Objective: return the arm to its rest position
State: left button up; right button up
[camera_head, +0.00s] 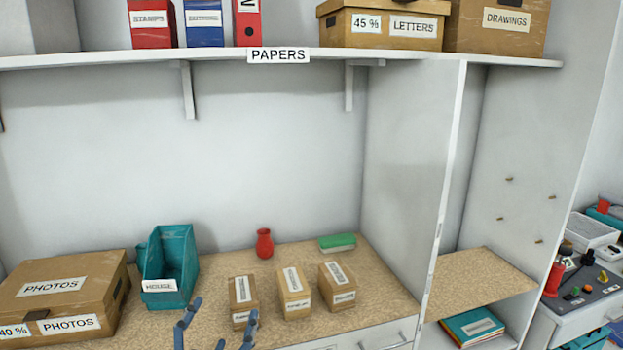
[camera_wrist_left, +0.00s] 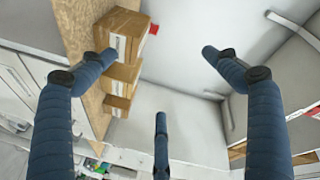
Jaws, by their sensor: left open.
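My left gripper (camera_head: 216,322) shows at the bottom of the head view, its blue fingers spread and apart. It is in front of the counter's front edge, left of and nearer than three small cardboard boxes. In the left wrist view the left gripper (camera_wrist_left: 158,75) has its fingers wide apart with nothing between them. The rest of the left arm is out of the head view. My right gripper is in neither view.
The counter (camera_head: 385,295) holds a PHOTOS box (camera_head: 65,292), a teal bin (camera_head: 170,265), three small boxes (camera_head: 293,292), a red vase (camera_head: 264,244) and a green item (camera_head: 338,242). A PAPERS shelf (camera_head: 420,58) overhangs. An upright panel (camera_head: 447,190) stands right.

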pick_arm(q)
jog(key=s+a+f+n+g+y, duration=0.1)
jog(key=s+a+f+n+g, duration=0.15)
jog(key=s+f, duration=0.45)
jog(key=s+a+f+n+g+y, duration=0.1)
jog(key=s+f+n+g, duration=0.1)
jog(key=s+f+g, duration=0.45)
jog(key=s+f+n+g+h, duration=0.1)
jog(key=s+f+g, duration=0.1)
jog(key=s+f, duration=0.5)
jog(key=s+f+n+g+h, duration=0.1)
jog(key=s+f+g, duration=0.25)
jog(key=s, duration=0.65)
notch_tip(320, 180, down, 28)
jog(key=s, duration=0.2)
jog(key=s+a+f+g, duration=0.1)
jog(key=s+a+f, duration=0.1)
jog(key=s+f, duration=1.2)
jog(key=s, duration=0.2)
jog(key=shift+s+a+f+g+y, duration=0.3)
jog(key=shift+a+f+g, duration=0.05)
